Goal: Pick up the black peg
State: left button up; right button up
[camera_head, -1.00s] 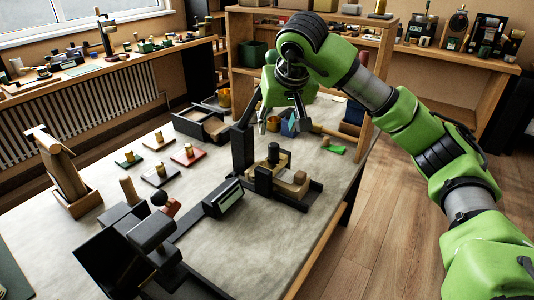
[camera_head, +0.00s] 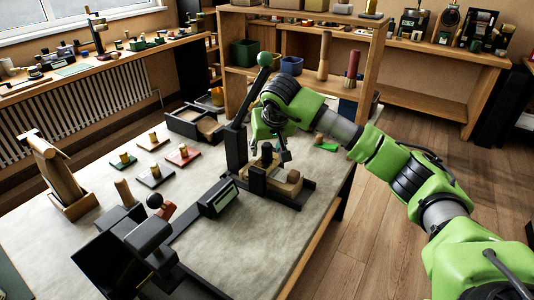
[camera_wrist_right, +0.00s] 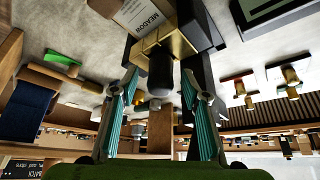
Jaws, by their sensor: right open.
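The black peg (camera_head: 267,149) stands upright in the black and wooden fixture on the table, partly hidden by my right gripper in the head view. My right gripper (camera_head: 273,150) is open and points down over the fixture. In the right wrist view the rounded end of the black peg (camera_wrist_right: 160,72) shows between the two open teal-lined fingers of the right gripper (camera_wrist_right: 160,82), with clear space on both sides. I cannot tell whether the fingertips are level with the peg. My left gripper is not in view.
A black post with a green ball (camera_head: 264,59) rises beside the fixture. A black box with a display (camera_head: 220,198) is at its left. A divided black tray (camera_head: 197,124) and small colored plates with brass pegs (camera_head: 155,175) stand farther left.

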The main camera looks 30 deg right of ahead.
jog(key=shift+f, duration=0.1)
grip_shut()
jog(key=shift+r+p, duration=0.4)
jog(key=shift+r, duration=0.15)
notch_tip(320, 180, up, 6)
jog(key=p, duration=0.4)
jog(key=shift+r+p, duration=0.2)
jog(key=shift+p, duration=0.15)
jog(key=s+a+b, duration=0.1)
jog(key=s+a, duration=0.1)
jog(key=s, duration=0.6)
jog(key=s+a+b, duration=0.2)
jog(key=s, duration=0.7)
jog(key=shift+s+a+f, duration=0.2)
jog(key=shift+a, duration=0.1)
